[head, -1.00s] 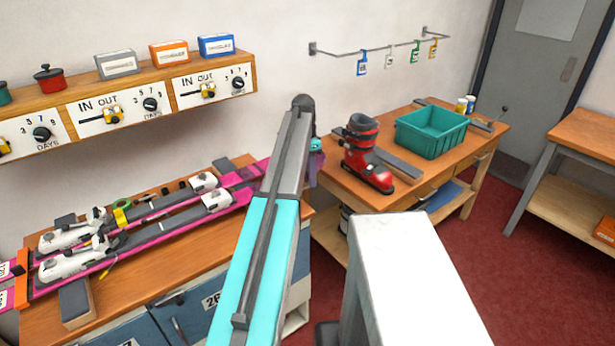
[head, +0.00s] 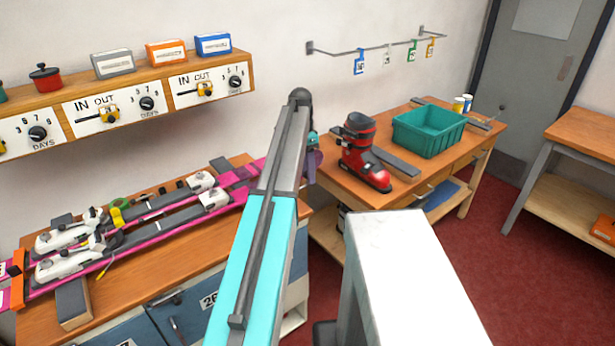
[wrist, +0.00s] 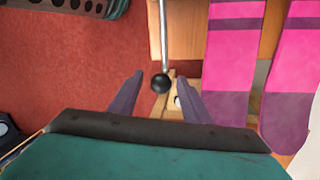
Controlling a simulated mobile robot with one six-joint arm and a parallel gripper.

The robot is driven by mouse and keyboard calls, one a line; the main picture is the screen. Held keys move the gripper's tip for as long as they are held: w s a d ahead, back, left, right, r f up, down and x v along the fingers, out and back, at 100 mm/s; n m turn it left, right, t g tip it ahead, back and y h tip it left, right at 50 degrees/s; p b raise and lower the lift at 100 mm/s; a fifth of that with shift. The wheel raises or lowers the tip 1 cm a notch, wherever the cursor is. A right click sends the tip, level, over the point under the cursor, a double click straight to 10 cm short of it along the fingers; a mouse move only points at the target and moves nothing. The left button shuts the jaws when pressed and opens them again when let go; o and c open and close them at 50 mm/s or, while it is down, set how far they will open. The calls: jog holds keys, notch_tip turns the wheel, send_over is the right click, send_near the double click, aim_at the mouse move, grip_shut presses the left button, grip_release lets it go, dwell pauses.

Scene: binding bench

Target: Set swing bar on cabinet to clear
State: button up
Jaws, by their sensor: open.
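A thin metal bar with a round black knob (wrist: 160,84), which looks like the swing bar, shows in the wrist view beside the wooden cabinet top (wrist: 190,30). My gripper (wrist: 160,79) is open, with its purple fingers on either side of the knob; I cannot tell whether they touch it. In the head view my gripper (head: 313,160) is mostly hidden behind my arm, near the right end of the cabinet. The cabinet (head: 192,312) has blue doors and a wooden top. The bar is hidden in the head view.
Pink skis (wrist: 234,60) lie close to the right of my gripper in the wrist view. A red-black boot (head: 364,160) and a green bin (head: 428,132) stand on the right bench. A shelf with dials (head: 120,110) hangs above the cabinet. Red floor is open at right.

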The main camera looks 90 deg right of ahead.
notch_tip(320, 180, up, 12)
jog(key=d, duration=0.2)
jog(key=shift+w, duration=0.4)
dwell(0.7)
